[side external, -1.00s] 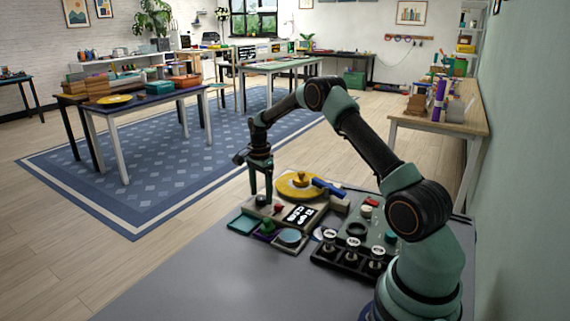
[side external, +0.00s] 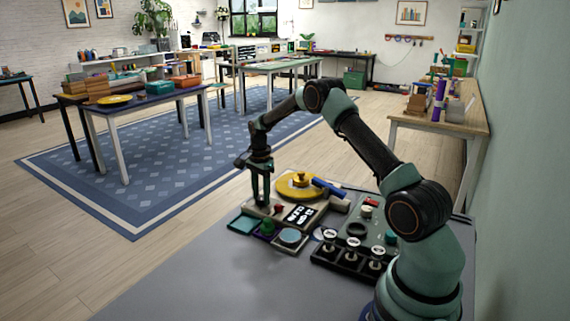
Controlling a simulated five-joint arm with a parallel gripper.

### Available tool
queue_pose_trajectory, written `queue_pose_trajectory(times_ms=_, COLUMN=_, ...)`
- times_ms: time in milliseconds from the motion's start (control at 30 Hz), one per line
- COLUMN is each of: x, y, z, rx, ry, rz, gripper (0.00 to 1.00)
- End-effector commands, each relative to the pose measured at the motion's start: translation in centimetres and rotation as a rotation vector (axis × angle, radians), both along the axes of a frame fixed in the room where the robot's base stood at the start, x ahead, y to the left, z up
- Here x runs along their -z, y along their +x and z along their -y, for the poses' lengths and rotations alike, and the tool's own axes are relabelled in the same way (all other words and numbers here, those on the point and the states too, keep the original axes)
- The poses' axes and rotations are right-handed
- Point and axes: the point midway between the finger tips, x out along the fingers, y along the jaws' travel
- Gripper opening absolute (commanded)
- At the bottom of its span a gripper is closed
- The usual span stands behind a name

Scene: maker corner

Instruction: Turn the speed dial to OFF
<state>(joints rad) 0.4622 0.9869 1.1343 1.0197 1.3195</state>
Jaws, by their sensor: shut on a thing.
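A small machine with a beige base (side external: 338,203) and a round yellow plate (side external: 297,186) sits on the grey table. A dark panel with white marks (side external: 299,214) is on its front. My gripper (side external: 262,202) points straight down at the left end of the base, just left of a small red knob (side external: 279,208). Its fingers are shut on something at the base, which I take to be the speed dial. The fingers hide it, and its pointer and OFF mark are too small to read.
A blue-handled tool (side external: 329,187) lies beside the yellow plate. Teal, purple and grey-blue trays (side external: 290,237) stand in front. A dark rack (side external: 352,258) with several white-topped pieces is to the right. The front of the grey table (side external: 215,285) is clear.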

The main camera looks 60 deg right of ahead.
Motion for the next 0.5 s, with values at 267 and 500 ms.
queue_pose_trajectory(times_ms=267, x=-0.06, y=-0.02, z=-0.02, rx=-0.184, ry=0.001, rz=-0.002, gripper=0.00)
queue_pose_trajectory(times_ms=500, x=-0.08, y=-0.02, z=-0.02, rx=-0.410, ry=0.001, rz=-0.002, gripper=0.00)
